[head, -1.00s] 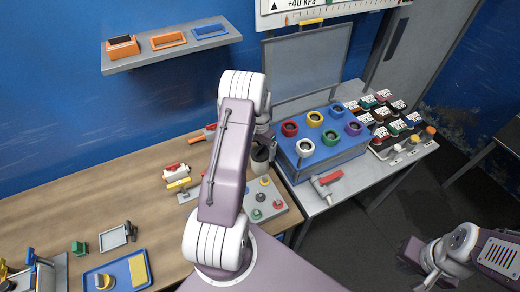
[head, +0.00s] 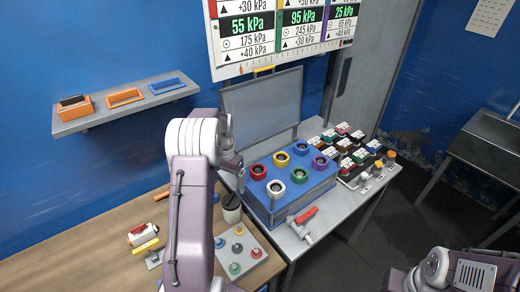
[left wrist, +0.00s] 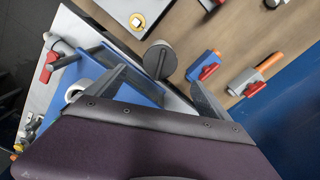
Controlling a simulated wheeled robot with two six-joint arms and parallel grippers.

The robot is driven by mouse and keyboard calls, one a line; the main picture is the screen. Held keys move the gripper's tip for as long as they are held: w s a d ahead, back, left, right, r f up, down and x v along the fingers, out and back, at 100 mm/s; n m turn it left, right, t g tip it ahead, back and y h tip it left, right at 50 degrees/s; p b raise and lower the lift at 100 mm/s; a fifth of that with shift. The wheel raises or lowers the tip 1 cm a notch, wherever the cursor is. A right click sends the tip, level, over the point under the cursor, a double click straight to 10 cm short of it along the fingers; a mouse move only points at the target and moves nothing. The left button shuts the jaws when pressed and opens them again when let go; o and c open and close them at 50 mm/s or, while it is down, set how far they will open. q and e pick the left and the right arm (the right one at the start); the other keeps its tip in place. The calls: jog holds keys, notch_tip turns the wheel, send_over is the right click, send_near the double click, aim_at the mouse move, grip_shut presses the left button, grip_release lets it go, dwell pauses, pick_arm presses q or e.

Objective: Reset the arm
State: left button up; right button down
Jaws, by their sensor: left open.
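My left arm rises from the bottom of the head view and bends over the table. My left gripper (head: 236,168) is partly hidden there behind the white wrist joint, above a dark-topped cup (head: 232,208). In the left wrist view my left gripper (left wrist: 155,92) has its two dark fingers spread wide with nothing between them. The cup also shows in that view (left wrist: 160,60), just beyond the gap between the fingertips. My right arm (head: 436,270) shows only in part at the lower right of the head view. Its gripper does not show.
A blue box (head: 300,195) with several coloured rings stands on the grey table, beside a red-handled valve (head: 303,222). A grey plate with coloured knobs (head: 238,248) lies near my left arm. A wall shelf (head: 128,112) holds trays. Dark floor is open at the right.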

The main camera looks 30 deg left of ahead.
pick_arm(q)
jog(key=s+d+r+m+t+b, duration=0.1)
jog(key=d+r+m+b, duration=0.1)
jog(key=d, duration=0.5)
jog(key=s+d+r+m+b, duration=0.1)
jog(key=s+d, duration=0.1)
jog(key=d, duration=0.5)
jog(key=s+d+f+n, duration=0.1)
jog(key=s+d+f, duration=0.2)
jog(key=s, duration=0.3)
jog(key=s+d+f+n+b, duration=0.1)
jog(key=s+d+f+n, duration=0.1)
jog(key=s, duration=0.5)
jog(key=shift+s+d+f, duration=0.15)
jog(key=shift+d+f, duration=0.35)
jog(key=shift+d, duration=0.05)
jog(key=shift+s, duration=0.1)
